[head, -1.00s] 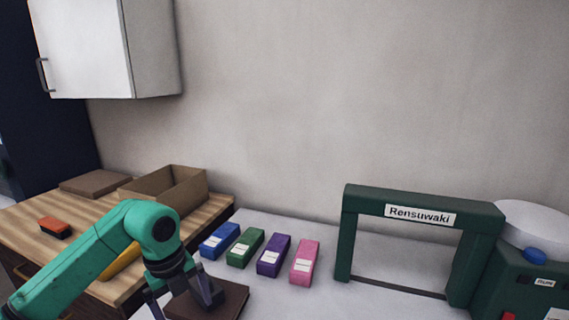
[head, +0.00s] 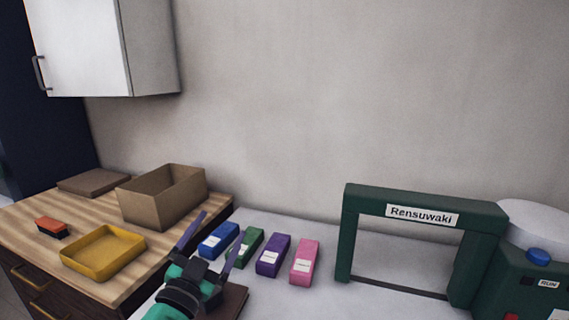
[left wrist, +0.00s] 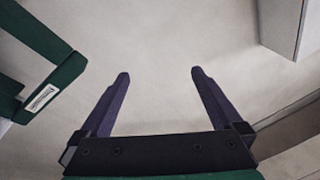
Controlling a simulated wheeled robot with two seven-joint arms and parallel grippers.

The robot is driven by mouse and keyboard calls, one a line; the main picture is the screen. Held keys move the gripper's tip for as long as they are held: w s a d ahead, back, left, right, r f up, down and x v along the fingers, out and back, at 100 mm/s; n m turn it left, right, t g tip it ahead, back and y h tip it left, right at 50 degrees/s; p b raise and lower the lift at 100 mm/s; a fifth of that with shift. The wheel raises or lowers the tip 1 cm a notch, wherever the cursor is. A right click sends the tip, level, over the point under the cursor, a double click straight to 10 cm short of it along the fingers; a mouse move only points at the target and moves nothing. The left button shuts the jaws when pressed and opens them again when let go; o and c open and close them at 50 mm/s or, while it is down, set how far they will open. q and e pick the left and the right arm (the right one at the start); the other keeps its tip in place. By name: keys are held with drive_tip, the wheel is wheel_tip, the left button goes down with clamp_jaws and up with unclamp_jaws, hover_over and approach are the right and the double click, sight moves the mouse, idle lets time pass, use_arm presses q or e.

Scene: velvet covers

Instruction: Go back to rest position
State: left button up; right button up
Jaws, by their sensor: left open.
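My left gripper (head: 210,247) is at the lower middle of the head view, its two dark fingers spread and pointing up and away. It is open and empty. In the left wrist view the left gripper (left wrist: 157,78) shows both fingers apart, with only wall between them. In the head view it overlaps the blue box (head: 219,240) and the green box (head: 250,242). A brown book-like item (head: 234,299) lies partly hidden behind it. My right gripper is not in view.
A purple box (head: 273,256) and a pink box (head: 305,262) stand on the pale table. The green Rensuwaki frame (head: 355,235) is at the right. A yellow tray (head: 103,252), a cardboard box (head: 160,196) and an orange brush-like item (head: 52,227) sit on the wooden counter. A white cabinet (head: 85,45) hangs above.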

use_arm(q)
drive_tip(key=s+a+f+n+g+y, duration=0.3)
drive_tip(key=a+f+g, duration=0.15)
drive_tip(key=f, duration=0.55)
drive_tip(key=s+a+f+n+g+y, duration=0.3)
drive_tip(key=a+f+g, duration=0.15)
drive_tip(key=f, duration=0.45)
drive_tip(key=s+f+g+h, duration=0.1)
drive_tip(key=s+f+g, duration=0.7)
drive_tip(key=s+f, duration=0.8)
drive_tip(key=f, duration=0.8)
drive_tip(key=s+f, duration=0.2)
drive_tip(key=f, duration=0.8)
drive_tip(key=s+a+f+g, duration=0.2)
drive_tip(key=s+a+f, duration=0.1)
drive_tip(key=s+f, duration=1.2)
drive_tip(key=shift+s+a+f, duration=0.2)
drive_tip(key=shift+s+f, duration=0.15)
drive_tip(key=shift+s, duration=0.85)
